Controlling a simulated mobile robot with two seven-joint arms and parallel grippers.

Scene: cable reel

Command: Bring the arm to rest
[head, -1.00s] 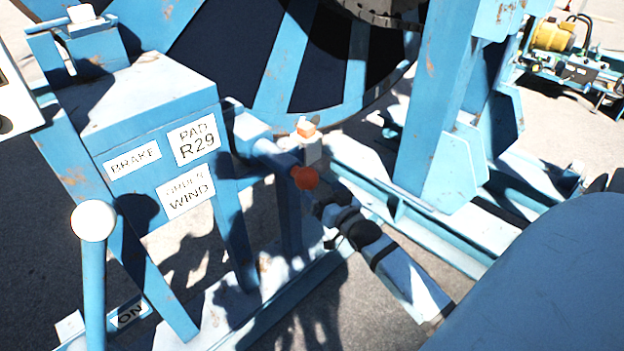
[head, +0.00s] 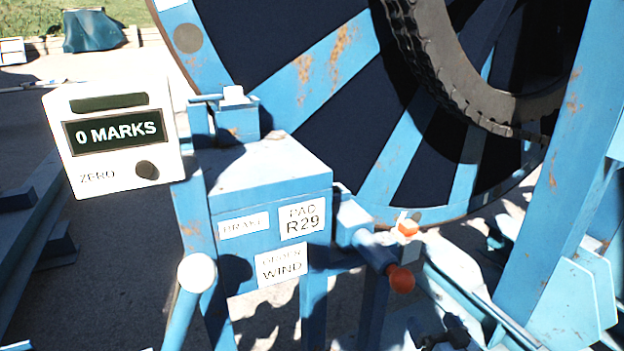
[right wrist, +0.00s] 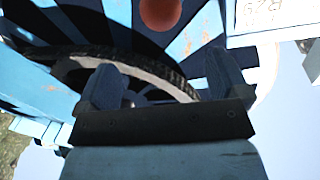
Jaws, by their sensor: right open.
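My right gripper (head: 445,333) shows only in part at the bottom edge of the head view, dark and below the red knob (head: 400,279). In the right wrist view my right gripper (right wrist: 165,85) has its two fingers spread wide with nothing between them. The red knob also shows in the right wrist view (right wrist: 160,12), beyond the fingers and apart from them. My left gripper is not in view.
The blue control stand (head: 265,185) carries brake and wind labels. A counter (head: 115,135) reads 0 MARKS. A white-topped lever (head: 197,272) stands in front. The large reel (head: 330,65) with its dark toothed ring (head: 430,75) fills the back. A blue post (head: 560,170) stands at right.

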